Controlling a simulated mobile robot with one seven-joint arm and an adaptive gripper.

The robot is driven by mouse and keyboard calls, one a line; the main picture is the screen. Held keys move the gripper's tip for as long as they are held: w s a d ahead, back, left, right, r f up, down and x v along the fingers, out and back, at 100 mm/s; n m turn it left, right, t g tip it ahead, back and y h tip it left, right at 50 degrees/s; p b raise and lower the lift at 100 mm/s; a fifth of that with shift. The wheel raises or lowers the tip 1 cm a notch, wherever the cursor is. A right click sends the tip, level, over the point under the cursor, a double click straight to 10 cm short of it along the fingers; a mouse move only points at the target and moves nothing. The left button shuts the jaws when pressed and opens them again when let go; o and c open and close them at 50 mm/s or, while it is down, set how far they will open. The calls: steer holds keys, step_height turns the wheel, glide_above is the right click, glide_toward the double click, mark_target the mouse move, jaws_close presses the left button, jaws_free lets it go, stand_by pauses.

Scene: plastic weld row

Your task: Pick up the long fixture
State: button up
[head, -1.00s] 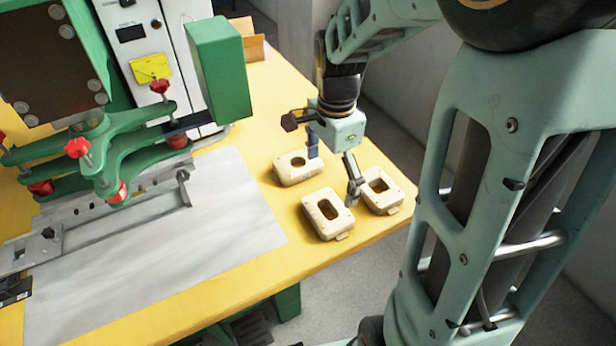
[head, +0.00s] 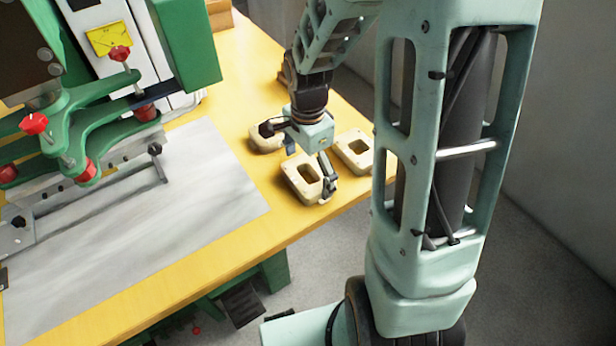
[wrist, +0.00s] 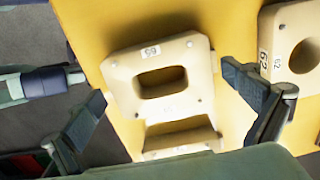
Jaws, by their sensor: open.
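A cream fixture with an elongated opening (head: 290,184), apparently the long one, lies on the yellow table near its front edge. In the wrist view this fixture (wrist: 120,80) shows a small label. A second fixture with a squarish opening (head: 366,160) lies to the right and partly shows below in the wrist view (wrist: 180,150). A round-holed fixture (head: 256,142) lies behind.
The round-holed fixture (wrist: 276,20) shows close to the right finger in the wrist view. A green and white machine (head: 185,50) with red knobs stands at the left. A grey sheet (head: 190,200) covers the table there. The front table edge is close; floor lies beyond.

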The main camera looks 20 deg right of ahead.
steer(key=c, duration=1.2)
steer(key=shift+r, duration=0.1)
steer(key=shift+c, duration=0.2)
